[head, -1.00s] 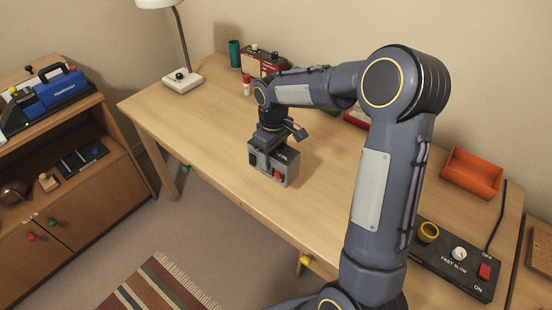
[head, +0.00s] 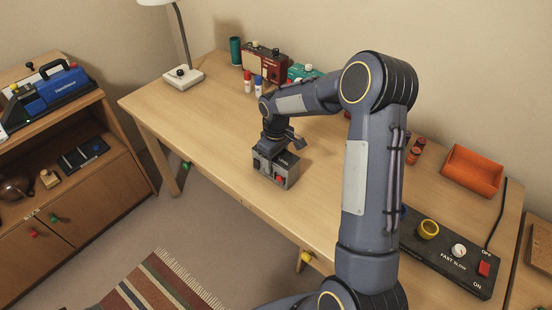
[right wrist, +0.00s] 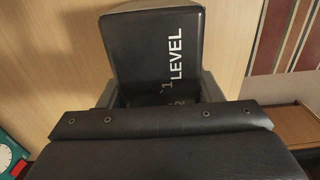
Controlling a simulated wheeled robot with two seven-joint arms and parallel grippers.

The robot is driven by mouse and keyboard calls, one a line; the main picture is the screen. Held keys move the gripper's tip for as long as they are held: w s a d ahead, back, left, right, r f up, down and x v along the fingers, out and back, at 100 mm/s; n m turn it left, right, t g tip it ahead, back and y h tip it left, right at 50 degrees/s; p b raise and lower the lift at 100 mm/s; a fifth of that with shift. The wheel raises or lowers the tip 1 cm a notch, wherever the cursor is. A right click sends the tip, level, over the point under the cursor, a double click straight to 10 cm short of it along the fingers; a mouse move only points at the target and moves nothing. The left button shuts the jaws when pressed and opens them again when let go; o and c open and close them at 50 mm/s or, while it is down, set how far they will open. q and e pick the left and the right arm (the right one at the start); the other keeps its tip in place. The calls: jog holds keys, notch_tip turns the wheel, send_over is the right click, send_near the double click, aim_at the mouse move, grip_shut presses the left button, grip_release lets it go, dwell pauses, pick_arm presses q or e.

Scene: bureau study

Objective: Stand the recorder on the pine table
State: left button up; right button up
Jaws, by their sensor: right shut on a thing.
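A small grey box with a red knob, which I take for the recorder (head: 275,172), is upright at the pine table (head: 225,130), near its front edge. In the right wrist view its dark face (right wrist: 150,45) carries the word LEVEL. My right gripper (head: 280,146) is above it and shut on its upper part. The gripper hides part of the box, and I cannot tell whether its base touches the table. My left gripper is not in view.
A lamp base (head: 184,77), a green cylinder (head: 235,52), a red device (head: 264,65) and small bottles stand at the back. An orange tray (head: 472,171) and a black control panel (head: 450,255) are at right. Bare wood lies left of the box.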

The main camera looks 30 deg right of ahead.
jog(key=o, duration=1.2)
notch_tip(320, 180, up, 12)
jog(key=s+a+r+m+t+y, duration=0.1)
jog(key=s+r, duration=0.3)
jog(key=s, duration=0.3)
jog(key=s+a+r+m+t+y, duration=0.1)
jog(key=s+a+r+m+t, duration=0.1)
jog(key=s+r, duration=0.35)
jog(key=shift+s+a+f+m+t+y, duration=0.4)
jog(key=shift+s+a+f, duration=0.5)
jog(key=shift+s, duration=1.7)
jog(key=shift+s+a+f+m+t+y, duration=0.2)
jog(key=shift+s+a+f+m+t, duration=0.5)
jog(key=shift+s, duration=1.85)
jog(key=shift+s+a+f+m+t+y, duration=0.25)
jog(key=shift+s+a+f+m, duration=0.75)
jog(key=shift+s, duration=1.6)
jog(key=shift+a+r+n+p, duration=0.25)
jog(key=shift+a+n+p, duration=0.05)
jog(key=shift+n, duration=0.1)
